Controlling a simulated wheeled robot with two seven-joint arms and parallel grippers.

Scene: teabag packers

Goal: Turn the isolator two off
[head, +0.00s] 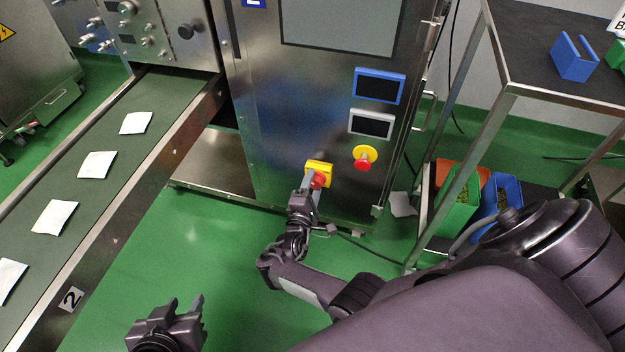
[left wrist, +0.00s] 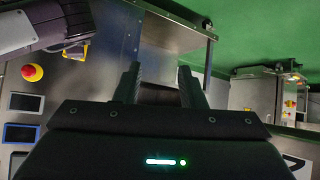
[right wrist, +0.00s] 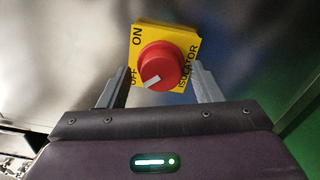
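The isolator is a red rotary knob (right wrist: 161,66) on a yellow square plate (right wrist: 178,38) marked ON, OFF and ISOLATOR, seen in the right wrist view. The knob's white mark points to the lower left, close to the OFF lettering. In the head view the red knob (head: 318,181) sits low on the steel cabinet front. My right gripper (right wrist: 159,88) is open, its fingers on either side of the knob with small visible gaps. My left gripper (head: 185,303) is open and empty above the green floor; its fingers also show in the left wrist view (left wrist: 159,85).
A red button on a yellow disc (head: 364,158) is right of the isolator, below two small displays (head: 378,86). A conveyor (head: 105,125) with several white packets runs along the left. A steel rack (head: 500,95) with coloured bins (head: 462,210) stands right.

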